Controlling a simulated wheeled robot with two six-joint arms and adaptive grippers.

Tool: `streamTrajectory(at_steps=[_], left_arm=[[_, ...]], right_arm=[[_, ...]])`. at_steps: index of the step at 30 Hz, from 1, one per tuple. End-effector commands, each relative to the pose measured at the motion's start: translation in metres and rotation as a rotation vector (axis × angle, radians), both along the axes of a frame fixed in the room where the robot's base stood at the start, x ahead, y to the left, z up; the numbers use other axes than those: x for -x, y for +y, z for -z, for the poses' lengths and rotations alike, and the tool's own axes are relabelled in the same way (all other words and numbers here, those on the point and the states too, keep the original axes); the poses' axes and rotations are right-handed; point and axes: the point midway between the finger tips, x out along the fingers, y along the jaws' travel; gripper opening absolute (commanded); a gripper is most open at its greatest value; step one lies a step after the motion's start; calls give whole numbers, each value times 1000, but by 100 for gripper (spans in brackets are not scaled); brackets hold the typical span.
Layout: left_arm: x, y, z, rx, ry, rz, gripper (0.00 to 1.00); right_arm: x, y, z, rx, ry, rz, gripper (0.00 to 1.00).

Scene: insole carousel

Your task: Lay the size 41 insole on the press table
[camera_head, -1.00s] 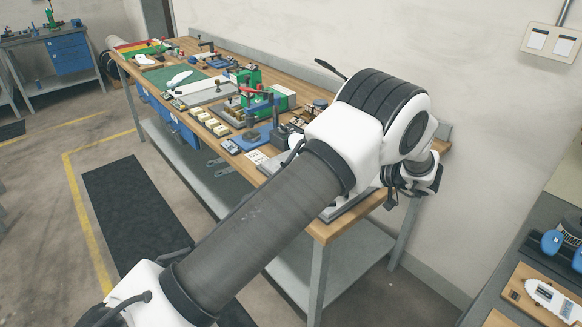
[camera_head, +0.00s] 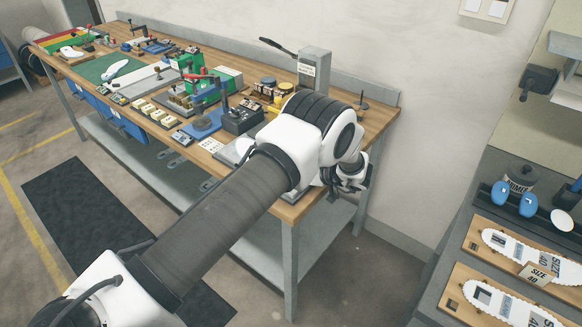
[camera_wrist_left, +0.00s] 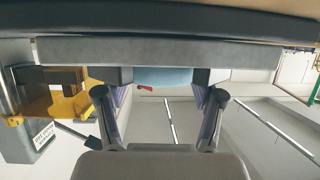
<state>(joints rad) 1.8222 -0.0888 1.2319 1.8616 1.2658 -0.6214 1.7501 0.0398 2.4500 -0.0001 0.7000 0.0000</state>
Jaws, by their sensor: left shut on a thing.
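My left arm crosses the head view, and its gripper (camera_head: 348,178) is small, dark and partly hidden above the right end of the workbench. In the left wrist view the two fingers of the left gripper (camera_wrist_left: 163,78) are spread, with a light blue piece (camera_wrist_left: 163,77) between their tips. It looks like the held insole; no size is readable. A grey bar (camera_wrist_left: 160,52) runs just beyond the tips. A grey plate (camera_head: 233,152) shows partly behind my arm on the bench; I cannot tell whether it is the press table. My right gripper is not in view.
A labelled grey post (camera_head: 313,75) with a black lever stands at the bench's back edge. Tools and fixtures crowd the workbench (camera_head: 382,118) leftward. At right, insoles lie on wooden boards (camera_head: 470,310), near a "SIZE 40" sign (camera_head: 537,272). Floor lies between.

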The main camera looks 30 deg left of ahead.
Motion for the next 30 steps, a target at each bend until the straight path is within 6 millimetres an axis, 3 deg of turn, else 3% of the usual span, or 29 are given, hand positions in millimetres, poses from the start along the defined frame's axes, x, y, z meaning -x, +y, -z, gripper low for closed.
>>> streamTrajectory(at_steps=[4, 5, 6, 20, 23, 30], left_arm=[[0, 0, 5, 0, 0, 0, 31], [0, 0, 3, 0, 0, 0, 78], [0, 0, 3, 0, 0, 0, 93], [0, 0, -3, 0, 0, 0, 93], [-1, -13, -4, -1, 0, 3, 93], [1, -70, -26, -1, -3, 4, 93]], right_arm=[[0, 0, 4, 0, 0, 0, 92], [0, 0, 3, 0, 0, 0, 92], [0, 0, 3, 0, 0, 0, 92], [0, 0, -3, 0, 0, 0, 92], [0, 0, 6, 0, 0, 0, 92], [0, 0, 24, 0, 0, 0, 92]])
